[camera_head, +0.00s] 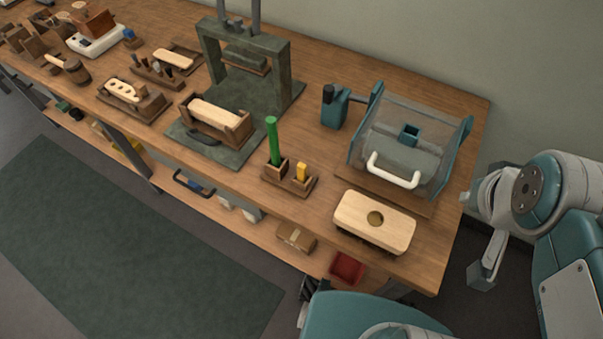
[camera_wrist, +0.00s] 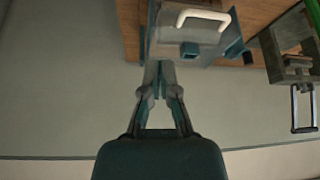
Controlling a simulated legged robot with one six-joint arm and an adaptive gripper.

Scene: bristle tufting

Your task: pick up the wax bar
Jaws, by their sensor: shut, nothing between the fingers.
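A small yellow block, which looks like the wax bar (camera_head: 302,172), stands upright in the right part of a small wooden holder (camera_head: 288,184) near the front edge of the bench. A tall green rod (camera_head: 273,142) stands in the left part of that holder. My gripper (camera_wrist: 158,72) is shut and empty in the wrist view, with the teal and clear-sided machine beyond its fingertips. It is well apart from the yellow block, which I cannot make out in the wrist view. In the head view my arm is at the right edge and the fingers are not clearly seen.
The clear-sided machine (camera_head: 410,138) with a white handle (camera_head: 393,170) stands right of the holder. A green press frame (camera_head: 246,65) and a wooden cradle (camera_head: 215,125) stand left. Bare bench (camera_head: 318,150) surrounds the holder.

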